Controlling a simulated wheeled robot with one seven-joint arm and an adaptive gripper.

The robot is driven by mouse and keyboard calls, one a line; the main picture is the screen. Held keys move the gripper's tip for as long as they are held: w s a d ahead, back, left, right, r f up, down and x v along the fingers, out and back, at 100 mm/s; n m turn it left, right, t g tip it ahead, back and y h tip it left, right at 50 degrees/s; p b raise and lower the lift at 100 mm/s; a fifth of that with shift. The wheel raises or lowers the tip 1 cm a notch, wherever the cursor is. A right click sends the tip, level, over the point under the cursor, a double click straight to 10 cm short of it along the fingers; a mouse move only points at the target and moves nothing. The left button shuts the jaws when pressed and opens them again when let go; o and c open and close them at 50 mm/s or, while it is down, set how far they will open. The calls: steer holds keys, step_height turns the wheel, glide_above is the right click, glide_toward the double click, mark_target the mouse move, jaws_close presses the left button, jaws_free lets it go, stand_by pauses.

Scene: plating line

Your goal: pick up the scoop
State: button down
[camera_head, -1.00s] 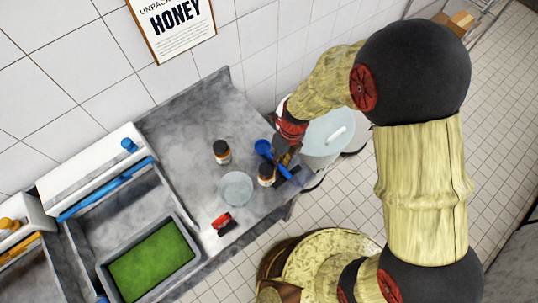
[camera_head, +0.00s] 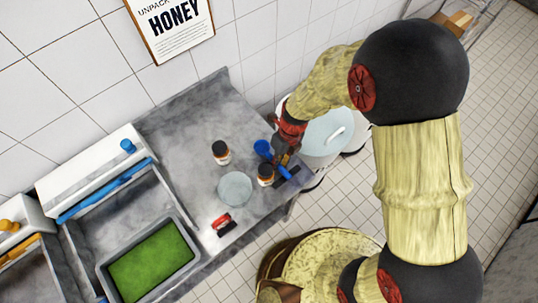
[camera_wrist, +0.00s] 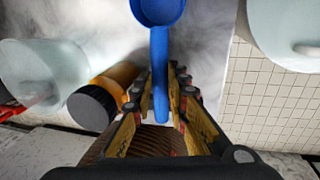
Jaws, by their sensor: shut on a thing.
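The blue scoop (camera_head: 262,147) is at the right end of the grey counter. In the wrist view its bowl (camera_wrist: 158,10) is at the top and its straight handle (camera_wrist: 159,75) runs down between my fingers. My gripper (camera_head: 283,155) is shut on the handle in the wrist view (camera_wrist: 160,108). I cannot tell whether the scoop touches the counter, as the arm hides part of it in the head view.
A dark-lidded jar (camera_head: 265,175) stands close beside the scoop, with a clear bowl (camera_head: 235,189) left of it. Another jar (camera_head: 221,152) is behind. A red clip-like item (camera_head: 223,223) lies near the front edge. A lidded bin (camera_head: 328,133) stands off the counter's right end.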

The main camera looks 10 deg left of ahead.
steer(key=shift+r, duration=0.5)
step_height(320, 180, up, 2)
steer(key=shift+w+r+p, duration=0.1)
steer(key=shift+r+p, duration=0.05)
steer(key=shift+p, duration=0.3)
steer(key=w+d+r+p, duration=0.1)
steer(key=d+r, duration=0.8)
steer(key=d, duration=0.5)
steer(key=shift+w+r, duration=0.35)
